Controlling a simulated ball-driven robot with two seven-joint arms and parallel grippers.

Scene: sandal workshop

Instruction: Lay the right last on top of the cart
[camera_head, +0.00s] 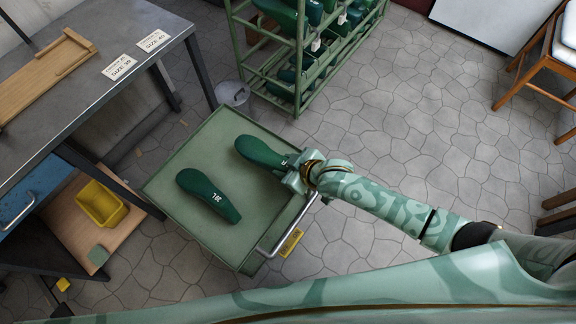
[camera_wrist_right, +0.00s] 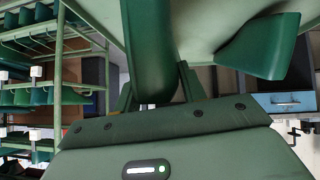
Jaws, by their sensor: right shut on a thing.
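The cart (camera_head: 165,180) is green with a flat top and a bar handle at its near right side. My right gripper (camera_head: 290,176) is shut on the heel end of a dark green last (camera_head: 258,151), over the cart's right part. This last also shows between the fingers in the right wrist view (camera_wrist_right: 149,45). I cannot tell whether it touches the cart top. A second dark green last (camera_head: 205,193) with a white marking lies on the cart to the left, apart from the held one. It shows in the wrist view too (camera_wrist_right: 262,48). My left gripper is not in view.
A metal workbench (camera_head: 75,85) with a wooden board and size cards stands at the left. A yellow bin (camera_head: 101,203) sits on its lower shelf. A green rack (camera_head: 298,62) with more lasts stands behind the cart. The floor to the right is mostly clear.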

